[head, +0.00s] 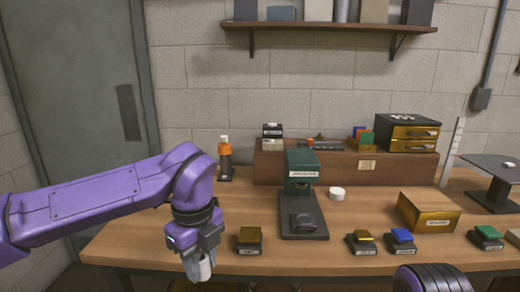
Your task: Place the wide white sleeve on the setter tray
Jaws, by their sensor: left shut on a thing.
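My left gripper (198,264) points down at the front left of the table, shut on a small pale piece (206,268) that shows between and below its fingers. The piece looks white, but the fingers hide much of it, so I cannot tell its full shape. A short round white piece (337,193) sits on the table right of the green press. My right gripper is out of view.
The green press (301,170) stands mid-table on a dark base. Small dark blocks with gold (249,240), blue (402,238) and green (487,236) tops line the front. A gold box (428,212) is at right. A brown riser (345,166) runs along the back.

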